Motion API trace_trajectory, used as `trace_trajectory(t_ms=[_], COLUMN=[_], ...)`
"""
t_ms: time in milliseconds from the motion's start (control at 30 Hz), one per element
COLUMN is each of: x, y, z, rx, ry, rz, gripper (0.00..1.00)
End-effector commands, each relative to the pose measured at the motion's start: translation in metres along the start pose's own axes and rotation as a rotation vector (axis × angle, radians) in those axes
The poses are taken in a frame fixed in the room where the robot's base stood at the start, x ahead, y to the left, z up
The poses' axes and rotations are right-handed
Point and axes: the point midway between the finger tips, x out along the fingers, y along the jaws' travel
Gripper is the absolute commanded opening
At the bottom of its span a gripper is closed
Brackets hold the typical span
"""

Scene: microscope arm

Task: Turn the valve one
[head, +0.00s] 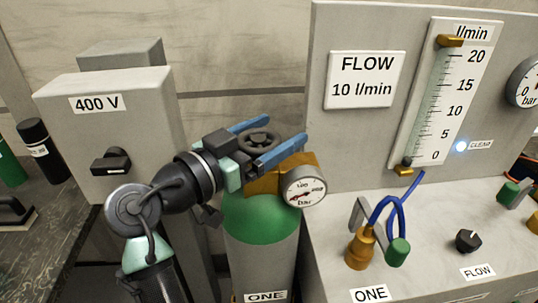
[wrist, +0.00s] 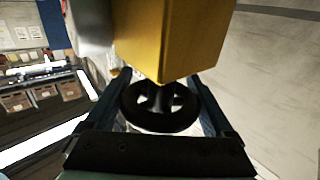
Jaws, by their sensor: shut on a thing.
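Valve one is a dark round handwheel (head: 258,140) on top of the brass fitting (head: 266,182) of a green-shouldered gas cylinder (head: 262,222) labelled ONE. My gripper (head: 280,138) has its two blue fingers on either side of the handwheel and is shut on it. In the wrist view the handwheel (wrist: 160,108) sits between the two fingers, with the yellow brass body (wrist: 175,40) beyond it. A round pressure gauge (head: 304,187) is on the fitting's right side, its needle toward the lower left.
A grey 400 V box (head: 110,125) with a black switch stands left. A grey panel at right holds a FLOW 10 l/min sign (head: 365,80) and a flow tube (head: 443,95). Below it are a brass connector (head: 359,250) with a blue hose and a FLOW knob (head: 468,240).

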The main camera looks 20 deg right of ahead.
Motion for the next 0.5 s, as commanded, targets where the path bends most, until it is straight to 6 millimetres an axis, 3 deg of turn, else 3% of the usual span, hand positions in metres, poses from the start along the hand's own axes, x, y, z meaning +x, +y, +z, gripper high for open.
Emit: trace_trajectory(t_ms=[500], x=[-0.003], y=[0.013], z=[0.001], rx=[-0.002], ry=[0.002], rz=[0.468], gripper=[0.32])
